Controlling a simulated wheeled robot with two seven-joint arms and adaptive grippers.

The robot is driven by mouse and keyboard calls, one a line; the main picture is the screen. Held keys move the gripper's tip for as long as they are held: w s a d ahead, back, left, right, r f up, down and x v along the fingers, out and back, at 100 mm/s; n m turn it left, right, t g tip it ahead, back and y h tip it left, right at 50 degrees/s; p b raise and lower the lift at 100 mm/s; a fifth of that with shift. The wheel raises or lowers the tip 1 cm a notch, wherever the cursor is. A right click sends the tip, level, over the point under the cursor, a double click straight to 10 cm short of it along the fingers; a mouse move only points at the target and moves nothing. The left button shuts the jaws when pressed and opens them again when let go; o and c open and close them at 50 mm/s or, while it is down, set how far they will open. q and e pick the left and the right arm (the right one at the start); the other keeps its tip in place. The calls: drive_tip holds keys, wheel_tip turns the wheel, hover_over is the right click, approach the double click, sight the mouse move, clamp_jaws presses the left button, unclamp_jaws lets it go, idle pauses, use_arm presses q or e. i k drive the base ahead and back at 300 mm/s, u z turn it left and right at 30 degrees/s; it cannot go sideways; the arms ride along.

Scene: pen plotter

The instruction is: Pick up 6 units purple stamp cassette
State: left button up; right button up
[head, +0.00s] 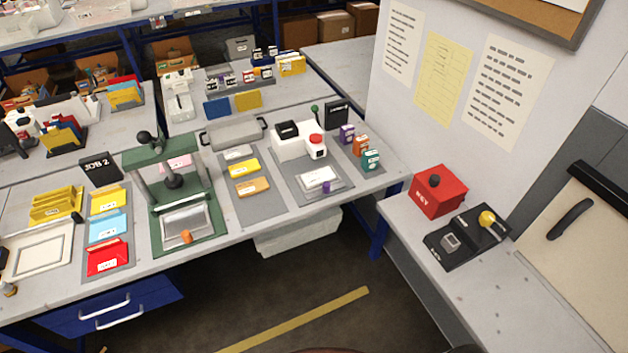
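A purple cassette (347,133) stands upright at the right end of the workbench, at the back of a short row on a dark strip. An orange cassette (360,146) and a teal cassette (371,160) stand in front of it in the same row. Their labels are too small to read. A smaller purple piece (327,187) sits at the front of the grey plate beside the white machine (299,141). Neither of my grippers is in view.
A green press (173,187) stands mid-bench, with yellow and orange cards (244,168) to its right. A black sign (336,113) stands behind the purple cassette. A red box (438,191) and a black switch base (467,238) sit on the right-hand counter. The floor in front is open.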

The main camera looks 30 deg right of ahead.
sight(347, 131)
drive_tip(key=z, duration=0.15)
drive_tip(key=k, duration=0.4)
drive_tip(key=z, duration=1.25)
drive_tip(key=i, duration=0.75)
drive_tip(key=u, duration=0.35)
